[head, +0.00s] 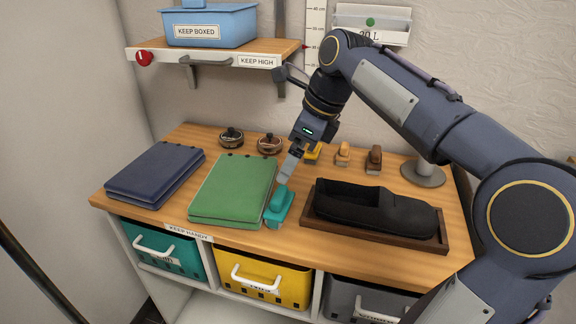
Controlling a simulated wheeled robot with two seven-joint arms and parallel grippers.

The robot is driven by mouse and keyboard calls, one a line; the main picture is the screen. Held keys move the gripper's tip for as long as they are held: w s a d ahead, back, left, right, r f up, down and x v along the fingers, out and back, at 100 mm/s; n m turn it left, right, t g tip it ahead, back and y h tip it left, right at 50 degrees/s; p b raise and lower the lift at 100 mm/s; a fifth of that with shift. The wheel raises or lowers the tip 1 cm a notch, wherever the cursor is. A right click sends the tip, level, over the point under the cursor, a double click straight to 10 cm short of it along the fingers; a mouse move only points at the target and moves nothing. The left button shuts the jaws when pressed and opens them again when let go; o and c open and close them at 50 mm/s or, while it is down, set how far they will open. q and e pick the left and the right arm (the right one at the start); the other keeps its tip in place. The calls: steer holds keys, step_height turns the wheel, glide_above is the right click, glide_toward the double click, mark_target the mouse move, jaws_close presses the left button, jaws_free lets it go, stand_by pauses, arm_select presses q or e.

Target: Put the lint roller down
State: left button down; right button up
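The teal lint roller (278,209) is at the front middle of the wooden tabletop, between the green folded cloth (232,188) and the dark tray (375,235) with a black slipper-like shoe (372,212). My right gripper (284,182) points down from above, its fingers close together at the top of the lint roller, and looks shut on it. The roller appears to be at or just above the tabletop; I cannot tell whether it touches. The fingertips are partly hidden. My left gripper is not in view.
A navy folded cloth (155,174) lies at the left. Two round tins (231,138) and several small brushes (374,159) stand along the back. A shelf (222,52) with a blue box (211,27) hangs above. Teal, yellow (262,282) and grey bins sit below the tabletop.

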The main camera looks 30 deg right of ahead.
steer(key=s+a+f+n+t, duration=0.1)
steer(key=s+a+f+n, duration=0.4)
steer(key=n, duration=0.8)
steer(key=s+a+f+n+t, duration=0.1)
steer(key=s+a+f+n, duration=0.4)
steer(key=s+f+n, duration=0.7)
steer(key=shift+s+f+n+y, duration=0.15)
steer(key=shift+s+n+y, duration=0.35)
steer(key=shift+s, duration=0.4)
steer(key=shift+a, duration=0.1)
